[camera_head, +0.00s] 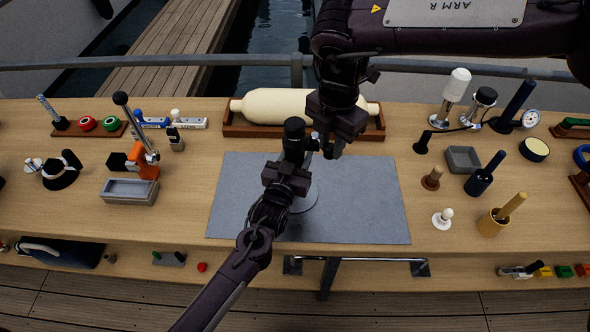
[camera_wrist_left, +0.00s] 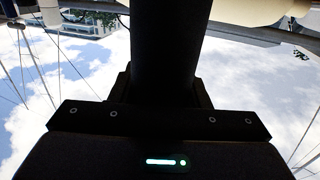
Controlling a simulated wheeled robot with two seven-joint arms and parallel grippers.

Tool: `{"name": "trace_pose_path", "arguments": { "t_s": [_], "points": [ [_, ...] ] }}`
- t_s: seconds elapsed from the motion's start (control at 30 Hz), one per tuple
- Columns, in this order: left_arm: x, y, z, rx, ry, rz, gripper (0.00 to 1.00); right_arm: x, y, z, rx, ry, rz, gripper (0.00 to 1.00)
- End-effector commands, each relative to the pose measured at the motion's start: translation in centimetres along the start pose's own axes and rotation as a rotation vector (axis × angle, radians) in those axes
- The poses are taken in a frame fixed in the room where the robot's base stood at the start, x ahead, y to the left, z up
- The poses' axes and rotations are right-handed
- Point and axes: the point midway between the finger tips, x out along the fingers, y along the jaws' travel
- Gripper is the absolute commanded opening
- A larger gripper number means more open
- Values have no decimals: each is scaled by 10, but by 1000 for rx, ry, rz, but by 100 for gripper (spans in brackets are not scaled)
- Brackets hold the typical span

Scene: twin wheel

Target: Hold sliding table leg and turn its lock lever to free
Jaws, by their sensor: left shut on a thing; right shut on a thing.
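The sliding table leg is a dark upright post (camera_head: 294,128) on a round grey base (camera_head: 305,198) that stands on the grey mat. My left gripper (camera_head: 290,165) is shut on the post below its top. In the left wrist view the dark post (camera_wrist_left: 165,50) rises close in front of the palm. My right gripper (camera_head: 326,146) reaches down from the back, just right of the post's top. It is shut on the lock lever, of which only a small light part (camera_head: 315,136) shows between gripper and post. The lever's angle is hidden.
The grey mat (camera_head: 365,205) is otherwise clear. A cream roller in a wooden tray (camera_head: 228,131) lies behind my right gripper. An orange-based lever device (camera_head: 147,160) and grey bin (camera_head: 130,192) stand left. Several tools, with a dark blue cylinder (camera_head: 478,183), stand right.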

Motion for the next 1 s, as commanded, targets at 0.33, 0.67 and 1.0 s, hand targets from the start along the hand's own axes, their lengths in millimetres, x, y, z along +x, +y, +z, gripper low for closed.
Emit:
{"name": "trace_pose_path", "arguments": {
  "t_s": [0.33, 0.67, 1.0],
  "points": [
    [-2, -2, 7, 1, -14, -4, 15, 1, -3, 10, -70, 0, -4, 15],
    [-2, -2, 7, 1, -14, -4, 15, 1, -5, 19, -146, -1, -6, 15],
    [-2, -2, 7, 1, -14, -5, 15, 1, -4, 23, -173, -1, -6, 15]
  ]
}}
